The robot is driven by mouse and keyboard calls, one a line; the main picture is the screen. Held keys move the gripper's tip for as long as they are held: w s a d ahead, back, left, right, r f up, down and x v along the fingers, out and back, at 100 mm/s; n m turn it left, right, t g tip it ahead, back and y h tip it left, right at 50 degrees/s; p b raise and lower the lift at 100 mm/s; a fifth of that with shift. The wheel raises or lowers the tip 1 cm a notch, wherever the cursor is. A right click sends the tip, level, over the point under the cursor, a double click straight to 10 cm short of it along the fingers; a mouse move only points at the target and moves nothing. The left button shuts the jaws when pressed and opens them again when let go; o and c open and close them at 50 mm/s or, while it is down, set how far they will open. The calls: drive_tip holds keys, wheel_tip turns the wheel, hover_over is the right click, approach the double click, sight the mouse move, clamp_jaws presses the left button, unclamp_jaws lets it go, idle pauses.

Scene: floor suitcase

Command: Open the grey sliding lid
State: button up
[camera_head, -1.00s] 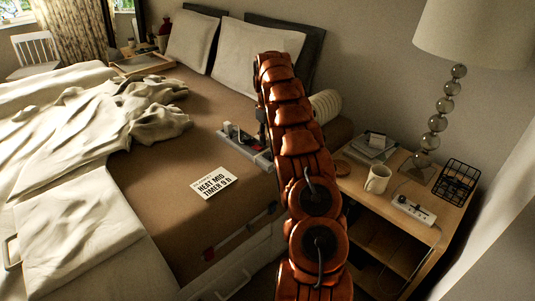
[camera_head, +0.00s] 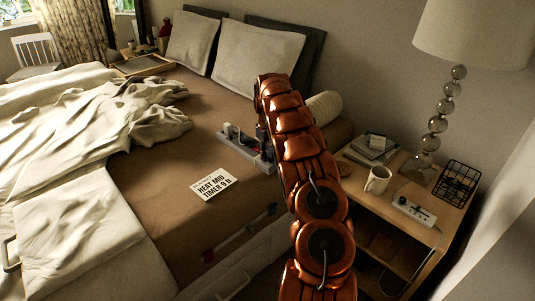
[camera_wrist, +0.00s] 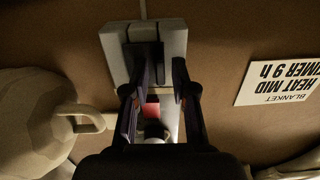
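A long grey control box (camera_head: 232,150) lies on the brown bed near its right edge; my arm hides its right end in the head view. In the wrist view, a grey block of the box (camera_wrist: 175,40), with a dark recess in its middle, is at the top. I cannot tell for sure which part is the grey sliding lid. My gripper (camera_wrist: 162,68) is over the box with its fingers apart, the tips at the near edge of the grey block. A red piece (camera_wrist: 151,107) and a white and black knob (camera_wrist: 154,132) show between the fingers. Contact is unclear.
A printed card (camera_head: 208,183) lies beside the box. A nightstand on the right bears a mug (camera_head: 377,180), a white power strip (camera_head: 413,212), a wire basket (camera_head: 457,183) and a lamp (camera_head: 438,124). A beige jug-like object (camera_wrist: 35,120) is left in the wrist view.

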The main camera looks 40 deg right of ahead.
clamp_jaws()
